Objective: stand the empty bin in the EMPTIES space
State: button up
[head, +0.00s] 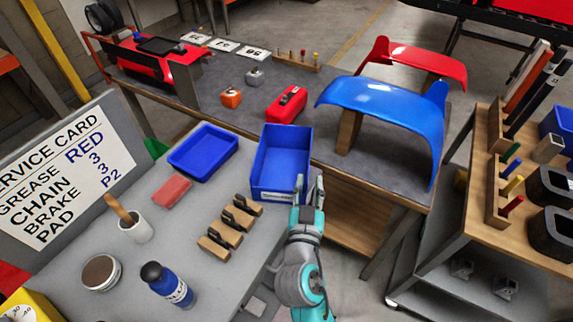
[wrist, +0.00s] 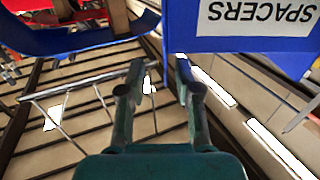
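A deep blue bin (head: 282,150) with a white front label stands at the right end of the grey bench, and its visible inside looks empty. In the wrist view the bin (wrist: 178,30) is at upper right, and its label reads SPACERS upside down. My gripper (head: 310,187) is at the bin's front right corner. Its two fingers (wrist: 157,72) are apart with a clear gap, and the right one overlaps the bin's lower edge in the picture. I cannot tell whether it touches. No marking that reads EMPTIES can be made out.
A dark table (head: 325,100) behind holds blue (head: 385,100) and red fenders. A wooden-topped trolley (head: 470,222) stands right.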

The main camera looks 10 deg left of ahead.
jog(key=shift+w+a+f, duration=0.1)
jog(key=shift+w+a, duration=0.05)
jog(key=shift+w, duration=0.85)
jog(key=shift+w+a+f, duration=0.1)
jog(key=shift+w, duration=0.9)
jog(key=shift+w+a+f, duration=0.1)
jog(key=shift+w+a, duration=0.05)
jog(key=shift+w, duration=0.85)
grip_shut()
